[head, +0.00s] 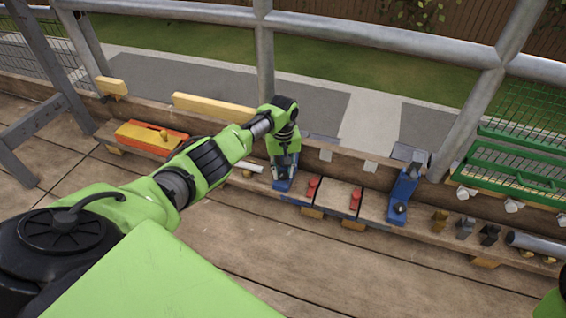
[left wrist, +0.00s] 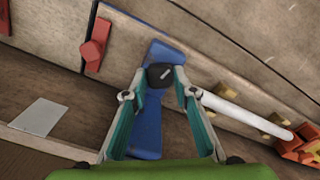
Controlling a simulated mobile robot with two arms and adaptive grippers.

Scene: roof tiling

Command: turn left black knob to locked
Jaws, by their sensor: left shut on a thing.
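The left black knob (left wrist: 161,74) is a small dark block with a pale slanted mark, on a blue bracket (left wrist: 153,125) in the left wrist view. My left gripper (left wrist: 162,78) has its fingertips on both sides of the knob and is shut on it. In the head view my left gripper (head: 284,172) reaches down onto the blue bracket (head: 283,184), and the knob is hidden there. A second blue bracket (head: 404,186) with its own black knob (head: 399,208) stands to the right. My right gripper is not in view.
Two red handles (head: 313,186) (head: 355,197) sit between the brackets. A white tube (head: 249,167) lies left of the gripper, beyond it an orange-yellow tool (head: 150,138). Green mesh racks (head: 515,170) and a grey cylinder (head: 530,243) are at right. The wooden deck in front is clear.

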